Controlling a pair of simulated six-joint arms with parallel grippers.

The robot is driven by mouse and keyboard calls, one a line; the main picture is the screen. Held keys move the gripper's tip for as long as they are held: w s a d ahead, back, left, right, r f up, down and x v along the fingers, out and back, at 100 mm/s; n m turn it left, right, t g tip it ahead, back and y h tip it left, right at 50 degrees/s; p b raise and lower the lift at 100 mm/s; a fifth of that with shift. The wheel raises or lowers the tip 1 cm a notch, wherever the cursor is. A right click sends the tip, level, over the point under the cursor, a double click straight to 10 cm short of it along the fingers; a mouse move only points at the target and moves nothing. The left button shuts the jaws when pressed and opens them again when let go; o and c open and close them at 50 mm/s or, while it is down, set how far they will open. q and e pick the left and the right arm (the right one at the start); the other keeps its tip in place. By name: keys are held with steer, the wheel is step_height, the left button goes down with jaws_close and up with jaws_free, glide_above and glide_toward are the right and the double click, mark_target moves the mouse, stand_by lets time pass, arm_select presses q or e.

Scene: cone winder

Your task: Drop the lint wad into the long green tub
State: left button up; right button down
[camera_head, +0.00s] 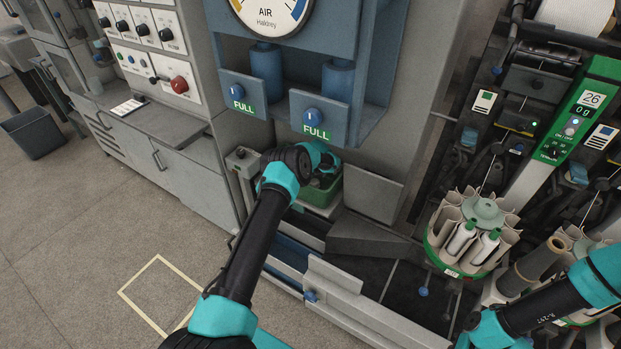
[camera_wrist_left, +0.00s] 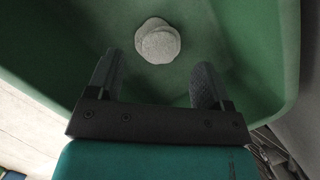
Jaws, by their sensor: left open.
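The lint wad (camera_wrist_left: 158,42) is a pale grey, rounded clump. In the left wrist view it shows against the inside of the green tub (camera_wrist_left: 45,45), just beyond my fingertips and apart from them. I cannot tell whether it rests on the tub's floor or is just above it. My left gripper (camera_wrist_left: 157,80) is open, its two dark fingers spread over the tub. In the head view the green tub (camera_head: 318,194) stands below the gauge cabinet, partly covered by my left wrist; the wad is hidden there. My right gripper is out of view.
Blue FULL units (camera_head: 312,115) hang just above and behind the tub. A grey panel (camera_head: 372,193) stands right of it. A round green-rimmed carrier (camera_head: 480,225) with white tubes is farther right. The floor at left is open, with a yellow-marked square.

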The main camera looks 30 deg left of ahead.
arm_select(q)
steer(key=shift+d+r, duration=0.1)
steer(key=shift+r, duration=0.2)
stand_by(0.5)
